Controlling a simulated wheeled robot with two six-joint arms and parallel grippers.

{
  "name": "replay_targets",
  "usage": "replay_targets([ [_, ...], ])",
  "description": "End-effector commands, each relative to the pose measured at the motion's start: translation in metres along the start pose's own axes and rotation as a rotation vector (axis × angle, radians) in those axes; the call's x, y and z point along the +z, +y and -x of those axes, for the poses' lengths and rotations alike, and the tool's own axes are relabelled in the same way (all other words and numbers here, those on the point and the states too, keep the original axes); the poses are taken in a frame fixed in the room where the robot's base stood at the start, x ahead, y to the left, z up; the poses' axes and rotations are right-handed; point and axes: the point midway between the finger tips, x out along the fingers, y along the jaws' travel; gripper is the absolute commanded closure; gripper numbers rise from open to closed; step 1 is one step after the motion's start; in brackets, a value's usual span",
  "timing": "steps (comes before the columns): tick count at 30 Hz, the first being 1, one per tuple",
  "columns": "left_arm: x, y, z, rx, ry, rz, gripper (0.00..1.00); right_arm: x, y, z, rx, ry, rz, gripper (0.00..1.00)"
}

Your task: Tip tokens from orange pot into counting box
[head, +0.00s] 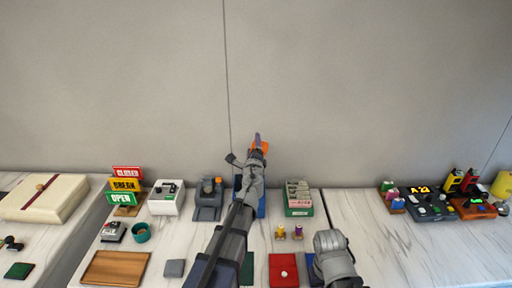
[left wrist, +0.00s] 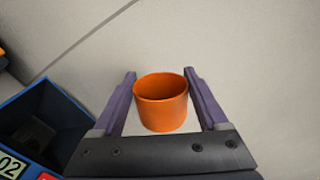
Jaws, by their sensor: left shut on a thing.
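My left gripper (head: 257,141) is raised near the wall, above the back of the table. It is shut on the orange pot (left wrist: 161,104), which sits between its two purple fingers in the left wrist view. A bit of the pot's orange (head: 264,148) shows in the head view. Only the pot's inner wall shows; I cannot see any tokens. An open-topped blue box (left wrist: 72,100) with a dark inside and a "02" label is left of the pot in the wrist view. In the head view the blue box (head: 262,208) is partly hidden behind my left arm. My right gripper's fingers do not show.
A green box of cards (head: 299,210) stands right of the blue box. A grey-blue device (head: 208,212) and a white device (head: 167,204) stand left. Two small pegs, a red mat (head: 283,271) and a wooden tray (head: 115,284) lie nearer. The wall is close behind.

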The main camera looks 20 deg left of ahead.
Motion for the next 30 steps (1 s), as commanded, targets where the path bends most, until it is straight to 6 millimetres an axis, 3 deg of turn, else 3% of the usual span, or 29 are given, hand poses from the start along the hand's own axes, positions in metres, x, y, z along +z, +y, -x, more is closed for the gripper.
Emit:
replay_targets([
  [8, -0.002, -0.008, 0.0, 0.0, 0.001, -0.125, 0.78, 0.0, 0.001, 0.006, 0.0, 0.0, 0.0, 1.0],
  [20, -0.01, -0.032, 0.0, -0.001, 0.0, -0.67, 0.78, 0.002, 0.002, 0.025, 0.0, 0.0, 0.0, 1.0],
  [30, -0.025, -0.041, 0.0, 0.0, 0.0, -1.045, 0.78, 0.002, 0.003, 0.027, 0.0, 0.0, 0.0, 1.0],
])
